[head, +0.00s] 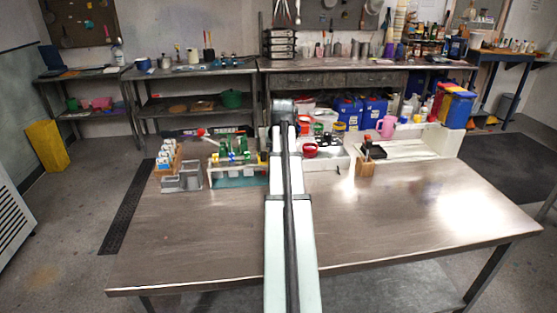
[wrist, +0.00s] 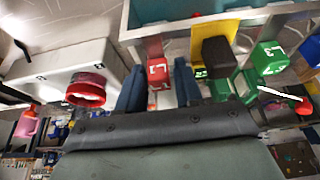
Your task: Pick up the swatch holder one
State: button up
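In the wrist view, a small red block (wrist: 158,92) with a white mark that looks like a 1 or an L shows between my two dark blue fingers; I take it as swatch holder one. My gripper (wrist: 160,88) is open, one finger on each side of the red block with narrow gaps. I cannot tell how far along the fingers the block sits. A green block (wrist: 270,58) marked 3 is to the right, with a yellow piece (wrist: 214,40) and a black block (wrist: 217,57) between. In the head view my arm hides the gripper and red block.
A teal-floored tray (head: 238,182) with green pieces stands left of my arm. A grey divided bin (head: 182,184) is farther left. A red round container (head: 310,151) and a wooden block holder (head: 366,167) are to the right. The table's front (head: 400,225) is clear.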

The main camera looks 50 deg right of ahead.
grip_shut()
jog(key=shift+r, duration=0.1)
notch_tip(320, 180, up, 9)
jog(key=shift+f, duration=0.2)
jog(key=shift+d+r, duration=0.1)
jog(key=shift+r, duration=0.25)
jog(key=s+d+r+n+y, duration=0.1)
jog(key=s+d+n, duration=0.1)
jog(key=d+n, duration=0.2)
jog(key=s+d+r+n+t+y, duration=0.1)
jog(key=s+d+n+y, duration=0.1)
jog(key=d+n, duration=0.3)
jog(key=s+d, duration=0.1)
jog(key=d, duration=0.3)
dwell(0.4)
